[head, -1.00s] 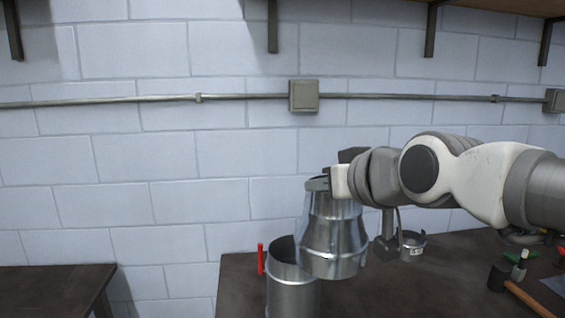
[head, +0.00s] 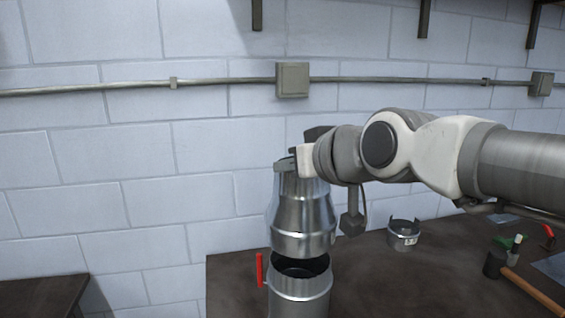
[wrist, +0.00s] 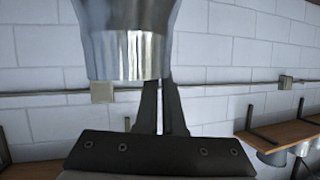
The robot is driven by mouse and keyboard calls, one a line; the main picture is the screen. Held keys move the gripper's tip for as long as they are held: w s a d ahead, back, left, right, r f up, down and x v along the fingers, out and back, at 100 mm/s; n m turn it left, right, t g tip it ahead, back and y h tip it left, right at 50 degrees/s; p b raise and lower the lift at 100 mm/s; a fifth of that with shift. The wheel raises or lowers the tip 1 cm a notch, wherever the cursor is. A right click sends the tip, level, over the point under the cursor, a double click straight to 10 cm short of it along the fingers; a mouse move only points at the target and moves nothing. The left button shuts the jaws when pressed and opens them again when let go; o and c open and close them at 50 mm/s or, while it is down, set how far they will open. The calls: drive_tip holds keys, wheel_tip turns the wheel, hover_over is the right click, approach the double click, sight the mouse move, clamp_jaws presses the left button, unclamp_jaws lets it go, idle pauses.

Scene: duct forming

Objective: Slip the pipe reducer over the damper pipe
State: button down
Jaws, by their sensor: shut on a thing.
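The pipe reducer (head: 302,215) is a shiny metal piece, narrow at the top and wide at the bottom. My gripper (head: 285,165) is shut on its upper rim and holds it nearly upright. The reducer fills the upper left of the wrist view (wrist: 125,45), in front of the gripper fingers (wrist: 160,100). The damper pipe (head: 300,288) is an open-topped metal cylinder with a red handle (head: 260,270) on its left. The reducer's lower edge is just above the pipe's open mouth, with a dark gap visible between them.
A short metal collar (head: 403,234) stands on the dark table (head: 400,285) to the right. A hammer (head: 515,280) and small tools lie at the right. A second table (head: 40,293) stands at the left. The table between pipe and hammer is clear.

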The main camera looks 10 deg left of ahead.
sight(290, 187)
drive_tip(key=shift+f, duration=0.15)
drive_tip(key=shift+f+b, duration=0.8)
drive_tip(key=shift+f, duration=0.9)
wheel_tip(290, 187, down, 4)
drive_tip(key=b, duration=0.4)
drive_tip(key=shift+r, duration=0.2)
drive_tip(key=c, duration=1)
unclamp_jaws()
drive_tip(key=shift+o, duration=0.2)
drive_tip(key=shift+s, duration=0.1)
drive_tip(key=v, duration=1.7)
drive_tip(key=shift+b, duration=0.4)
